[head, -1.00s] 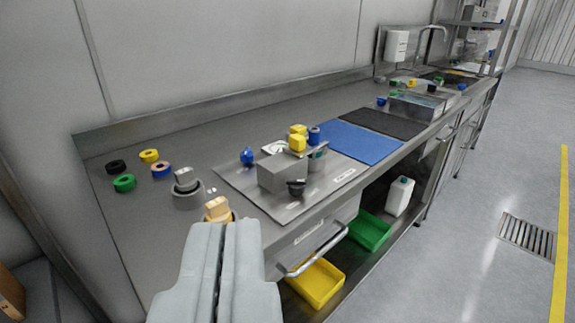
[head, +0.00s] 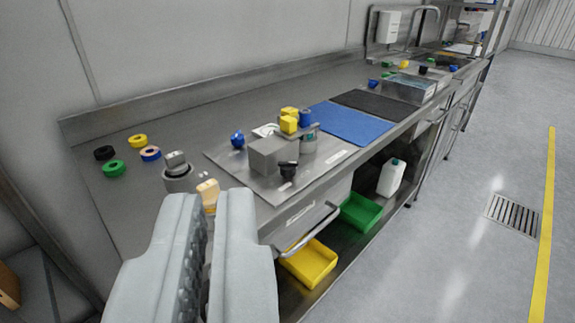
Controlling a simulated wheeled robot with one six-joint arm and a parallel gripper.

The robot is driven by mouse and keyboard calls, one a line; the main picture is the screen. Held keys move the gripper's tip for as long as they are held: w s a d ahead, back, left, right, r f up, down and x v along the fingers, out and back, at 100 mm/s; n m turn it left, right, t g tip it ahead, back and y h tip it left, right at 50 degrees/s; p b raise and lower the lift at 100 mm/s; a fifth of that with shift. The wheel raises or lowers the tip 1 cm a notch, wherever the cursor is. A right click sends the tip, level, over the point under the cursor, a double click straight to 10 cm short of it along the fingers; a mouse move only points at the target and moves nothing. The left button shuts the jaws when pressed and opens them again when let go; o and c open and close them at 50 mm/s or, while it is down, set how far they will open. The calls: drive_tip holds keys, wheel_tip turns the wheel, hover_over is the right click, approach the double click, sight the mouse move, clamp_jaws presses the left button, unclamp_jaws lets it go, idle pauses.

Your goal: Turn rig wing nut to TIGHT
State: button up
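The rig is a grey block (head: 273,155) on a steel plate (head: 228,166) on the bench. A black knob-like part (head: 288,170) is at the block's front right. A blue winged-looking part (head: 238,140) stands at the plate's back left. Yellow pieces (head: 289,124) and a blue piece (head: 305,118) sit at its right end. I cannot tell which part is the wing nut; no TIGHT mark is readable.
A tan block (head: 207,191) shows just beyond my fingertips, beside a grey round fitting (head: 177,172). Several coloured rings, including a green one (head: 114,168), lie at the left. A blue mat (head: 350,124) lies right of the rig. A drawer handle (head: 308,235) juts out in front.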

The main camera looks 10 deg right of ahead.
drive_tip(key=o, duration=0.4)
drive_tip(key=shift+w, duration=0.15)
drive_tip(key=shift+c, duration=0.2)
drive_tip(key=o, duration=0.6)
drive_tip(key=shift+w+d+r+g, duration=0.1)
drive_tip(key=shift+w+d+g, duration=0.15)
drive_tip(key=shift+w, duration=0.35)
drive_tip(key=shift+w+d+r+g, duration=0.1)
drive_tip(key=shift+w+g, duration=0.15)
drive_tip(key=shift+w, duration=0.35)
drive_tip(key=shift+c, duration=0.2)
drive_tip(key=n+g+y, duration=0.3)
drive_tip(key=n+g, duration=0.4)
drive_tip(key=g, duration=0.6)
hover_over(288, 166)
drive_tip(key=s+d, duration=0.4)
drive_tip(key=s, duration=0.2)
wheel_tip(288, 166, down, 7)
drive_tip(key=x, duration=1.7)
drive_tip(key=shift+w+d, duration=0.3)
drive_tip(key=shift+w, duration=0.05)
drive_tip(key=c, duration=1)
